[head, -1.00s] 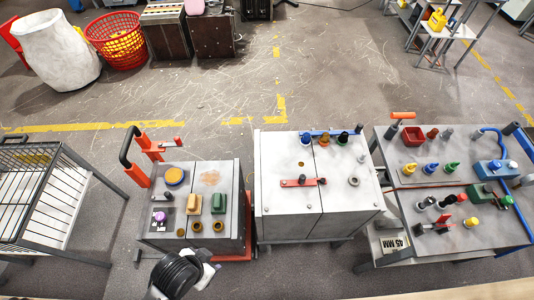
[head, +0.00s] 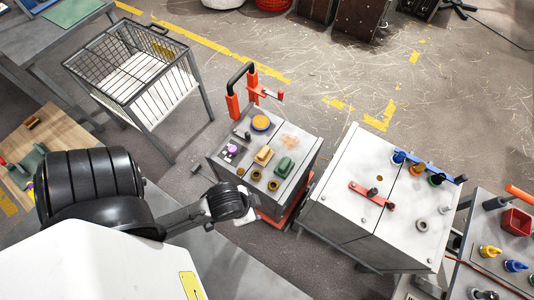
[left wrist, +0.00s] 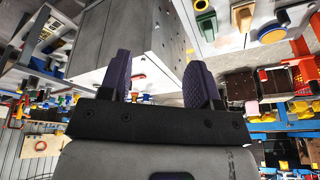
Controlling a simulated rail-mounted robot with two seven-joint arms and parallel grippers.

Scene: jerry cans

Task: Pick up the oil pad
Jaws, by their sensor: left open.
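No object is clearly recognisable as the oil pad. On the small grey cart (head: 228,160) lie a tan block (head: 264,155), a green block (head: 285,166) and a round orange-yellow disc (head: 261,122). The green block (left wrist: 205,22) and the disc (left wrist: 272,35) seem to show at the top of the left wrist view. My left gripper (left wrist: 160,82) is open, with nothing between its two dark textured fingers. In the head view my left arm reaches to the cart's near side, and the fingers are hidden. My right gripper is out of view.
A wire basket cart (head: 125,65) stands left of the small cart, with an orange-and-black handle (head: 240,90) at its back. A larger white cabinet (head: 350,170) with funnels and a red lever stands right. Open floor (head: 300,60) lies behind.

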